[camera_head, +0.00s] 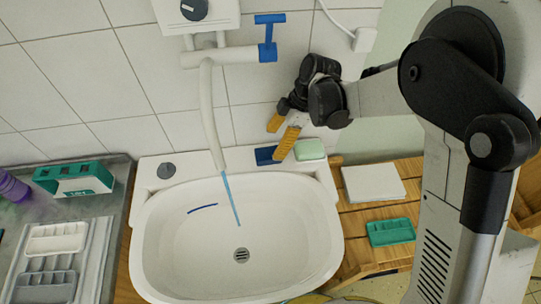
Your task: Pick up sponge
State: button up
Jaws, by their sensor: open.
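My gripper (280,136) is open, with yellow fingers pointing down and left over the back right rim of the white sink (327,232). Nothing shows between its fingers. A dark blue block (265,156) lies on the sink's back rim, just below and left of the lower fingertip. A pale green rounded block (309,149) lies on the same rim, just right of that finger. Either block could be the sponge; I cannot tell which. I cannot tell whether a finger touches either one.
The white faucet (208,110) with blue handle (268,38) stands left of my gripper, its water running into the basin. The tiled wall is close behind. A white slab (373,183) and green dish (391,232) lie on the wooden top at right. Trays (57,238) sit at left.

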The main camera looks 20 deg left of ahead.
aim_at(270, 152)
jog(key=b+x, duration=0.1)
jog(key=x, duration=0.3)
jog(key=b+x, duration=0.1)
jog(key=shift+s+f+b, duration=0.3)
jog(key=shift+s+f, duration=0.05)
jog(key=shift+r, duration=0.1)
jog(key=c, duration=1)
